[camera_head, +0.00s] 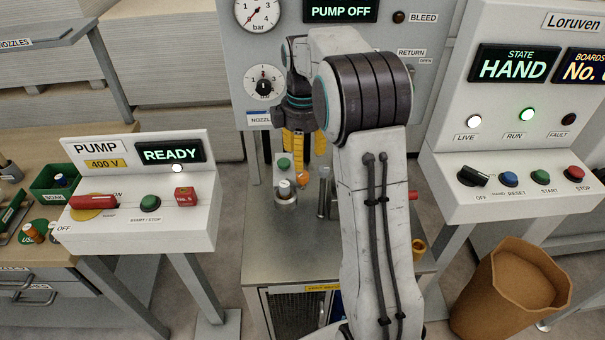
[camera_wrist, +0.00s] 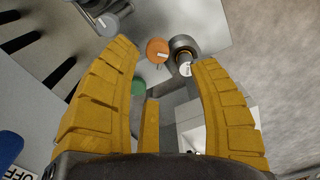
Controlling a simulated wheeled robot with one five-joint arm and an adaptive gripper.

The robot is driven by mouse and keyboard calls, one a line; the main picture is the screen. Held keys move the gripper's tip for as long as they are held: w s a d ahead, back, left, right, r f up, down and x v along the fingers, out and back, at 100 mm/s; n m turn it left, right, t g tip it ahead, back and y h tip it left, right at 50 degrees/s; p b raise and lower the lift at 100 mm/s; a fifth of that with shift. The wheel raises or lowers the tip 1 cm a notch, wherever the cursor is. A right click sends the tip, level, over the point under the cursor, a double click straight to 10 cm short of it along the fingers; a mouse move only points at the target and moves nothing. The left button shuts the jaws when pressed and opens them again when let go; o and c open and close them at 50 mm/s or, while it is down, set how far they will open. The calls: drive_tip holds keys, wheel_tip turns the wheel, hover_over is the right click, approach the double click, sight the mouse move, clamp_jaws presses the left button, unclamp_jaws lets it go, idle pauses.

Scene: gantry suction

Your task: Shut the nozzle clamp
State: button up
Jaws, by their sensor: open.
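My gripper (camera_head: 306,160) points down over the steel bench (camera_head: 262,240), with its yellow fingers apart and nothing between them. In the wrist view its fingers (camera_wrist: 168,60) frame an orange round part (camera_wrist: 157,50) and a metal cylinder with a white tag (camera_wrist: 185,56). The orange part also shows in the head view (camera_head: 303,179), just below the fingers, beside a round metal fitting with a white top (camera_head: 285,188). A green button (camera_head: 284,164) is behind them. I cannot tell which part is the nozzle clamp, or whether it is shut. My arm hides part of the bench.
The pump box (camera_head: 140,205) stands left and the control console (camera_head: 520,185) right. The grey gauge panel (camera_head: 245,60) rises behind my gripper. A metal post (camera_head: 325,195) stands close to the fittings. A brown bin (camera_head: 515,285) is at lower right. The bench's front left is clear.

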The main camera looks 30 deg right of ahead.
sight(303, 174)
drive_tip(key=n, duration=0.3)
drive_tip(key=shift+w+f, duration=0.1)
drive_tip(key=shift+w, duration=0.05)
drive_tip(key=shift+f, duration=3.55)
drive_tip(key=shift+c, duration=0.4)
clamp_jaws()
